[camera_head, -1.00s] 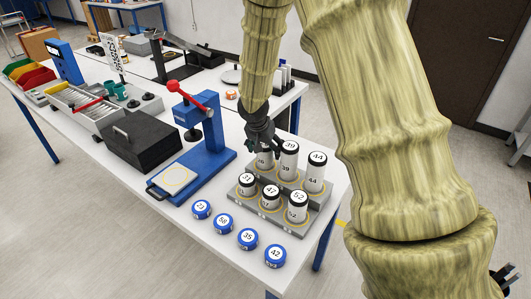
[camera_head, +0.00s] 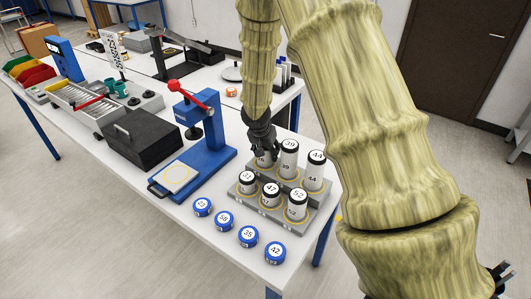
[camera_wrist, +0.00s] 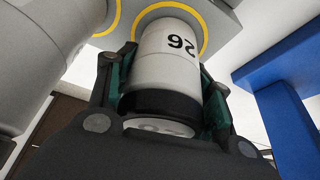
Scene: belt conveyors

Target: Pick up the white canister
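Several white canisters with black-banded tops and numbers stand upright in a grey stepped rack (camera_head: 293,230). My gripper (camera_head: 262,152) points down over the back-left white canister (camera_head: 265,163). In the wrist view this canister (camera_wrist: 165,60) stands between my two fingers, with its black band and numbered top towards my palm. A yellow ring surrounds its base, where it meets the rack. The gripper's fingers (camera_wrist: 165,95) flank the upper part closely, one on each side. I cannot tell whether both pads press on it.
Taller canisters 39 (camera_head: 289,160) and 44 (camera_head: 315,172) stand right of it. Canisters 31 (camera_head: 246,183), 47 and 52 stand in front. Several blue round tins line the table's front edge. A blue press (camera_head: 205,130) stands to the left.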

